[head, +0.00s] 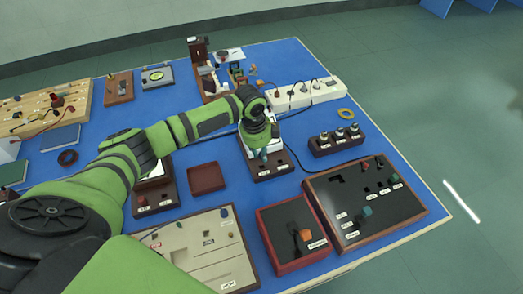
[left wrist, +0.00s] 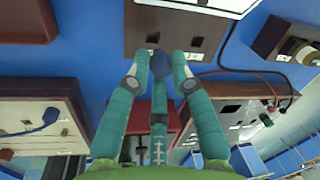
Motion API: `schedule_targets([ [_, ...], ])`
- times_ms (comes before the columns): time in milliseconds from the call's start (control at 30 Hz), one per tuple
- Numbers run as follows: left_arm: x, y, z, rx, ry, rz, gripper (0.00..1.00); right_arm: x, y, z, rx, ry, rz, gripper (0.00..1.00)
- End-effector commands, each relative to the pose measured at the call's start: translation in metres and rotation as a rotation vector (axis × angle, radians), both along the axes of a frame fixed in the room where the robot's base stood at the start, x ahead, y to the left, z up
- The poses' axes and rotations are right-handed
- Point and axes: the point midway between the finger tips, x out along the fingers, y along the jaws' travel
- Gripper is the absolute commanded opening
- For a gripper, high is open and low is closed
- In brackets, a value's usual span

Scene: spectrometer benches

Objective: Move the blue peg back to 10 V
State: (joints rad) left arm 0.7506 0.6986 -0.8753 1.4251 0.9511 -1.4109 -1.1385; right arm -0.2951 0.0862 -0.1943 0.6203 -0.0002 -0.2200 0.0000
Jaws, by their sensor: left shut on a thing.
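My left gripper (head: 264,154) is over the front of a brown-based box (head: 283,168) near the middle of the bench in the head view. In the left wrist view its teal fingers (left wrist: 160,72) are closed around the blue peg (left wrist: 160,62). The peg is at the edge of a brown socket panel (left wrist: 140,30) with dark openings. I cannot tell whether the peg's tip is in a socket or just above it. The panel's labels are too small to read, so I cannot pick out 10 V. My right gripper is out of view.
A dark red tray (head: 206,178) lies left of the box. A red box (head: 290,235) and a black-topped panel (head: 365,200) stand in front and to the right. A power strip (head: 305,95) is behind. A dark cable runs right of the box. Blue bench top shows between them.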

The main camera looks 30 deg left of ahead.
Motion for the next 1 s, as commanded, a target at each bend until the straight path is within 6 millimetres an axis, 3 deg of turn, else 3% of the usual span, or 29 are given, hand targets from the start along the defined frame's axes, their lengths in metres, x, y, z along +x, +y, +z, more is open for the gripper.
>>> schedule_targets([
  [500,0.000,0.000,-0.031,0.000,-0.001,0.000,0.01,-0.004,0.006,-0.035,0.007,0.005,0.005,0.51],
  [1000,0.000,0.000,-0.049,0.000,0.000,0.001,0.01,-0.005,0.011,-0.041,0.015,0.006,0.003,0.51],
])
